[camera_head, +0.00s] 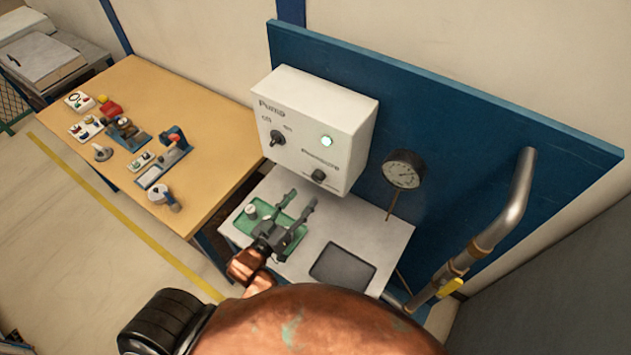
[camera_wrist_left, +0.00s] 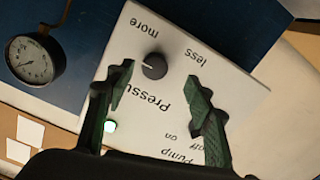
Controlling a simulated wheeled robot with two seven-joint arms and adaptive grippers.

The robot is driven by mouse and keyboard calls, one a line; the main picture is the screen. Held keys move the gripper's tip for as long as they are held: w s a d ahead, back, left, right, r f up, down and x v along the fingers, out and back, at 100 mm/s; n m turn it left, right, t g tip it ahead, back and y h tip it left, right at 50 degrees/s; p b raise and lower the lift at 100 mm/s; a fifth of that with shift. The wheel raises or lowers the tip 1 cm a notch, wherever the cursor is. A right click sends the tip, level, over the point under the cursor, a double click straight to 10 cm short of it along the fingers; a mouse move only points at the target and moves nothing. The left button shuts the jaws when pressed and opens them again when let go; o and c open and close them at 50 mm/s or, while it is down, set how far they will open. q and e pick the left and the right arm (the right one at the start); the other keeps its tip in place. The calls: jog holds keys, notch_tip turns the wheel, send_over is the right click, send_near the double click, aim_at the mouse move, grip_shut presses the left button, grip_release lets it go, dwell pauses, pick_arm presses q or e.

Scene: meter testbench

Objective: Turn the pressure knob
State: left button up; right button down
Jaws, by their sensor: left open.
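The pressure knob (camera_head: 318,175) is a small dark round knob at the lower right of the white pump box (camera_head: 342,112). In the left wrist view the pressure knob (camera_wrist_left: 154,66) sits between the words "more" and "less", above the word "Pressure". My left gripper (camera_head: 301,201) is open and empty, below and in front of the box, apart from the knob. In the left wrist view its green-padded fingers (camera_wrist_left: 160,85) are spread, with the knob beyond them, nearer the left finger. My right gripper is not in view.
A pump switch (camera_head: 278,138) and a lit lamp (camera_head: 326,141) are on the same box. A round gauge (camera_head: 404,170) and a pipe with a yellow valve handle (camera_head: 449,288) stand to the right. Below are a green tray (camera_head: 251,226) and a dark pad (camera_head: 342,268) on a grey bench.

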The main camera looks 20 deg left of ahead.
aim_at(316, 180)
pick_arm(q)
jog(key=w, duration=0.5)
jog(key=w+d+p, duration=0.1)
jog(key=w, duration=0.1)
jog(key=shift+w+d+r, duration=0.1)
jog(key=shift+w+r, duration=0.3)
jog(key=shift+c, duration=0.2)
